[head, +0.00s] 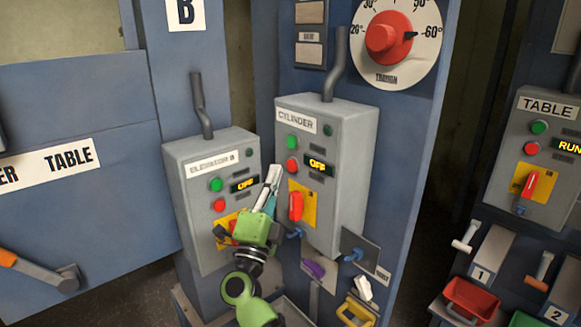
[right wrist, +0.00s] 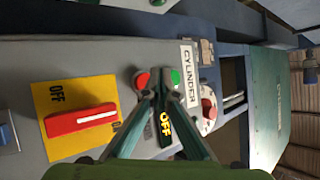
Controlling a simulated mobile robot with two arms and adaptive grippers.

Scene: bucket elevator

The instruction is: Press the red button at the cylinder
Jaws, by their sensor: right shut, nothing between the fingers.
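The grey CYLINDER box (head: 345,150) has a green button (head: 291,142), a red button (head: 292,167), a display reading OFF (head: 317,164) and a red switch on a yellow plate (head: 296,205). My right gripper (head: 270,180) is shut and empty, in front of the box's left edge, with its tips left of and slightly below the red button. My left gripper is not in view.
The ELEVATOR B box (head: 205,180) stands close on the left, behind my right arm. A TABLE box (head: 540,130) is at the far right. A large red dial (head: 388,38) is above. Small levers and a yellow handle (head: 357,310) sit below the CYLINDER box.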

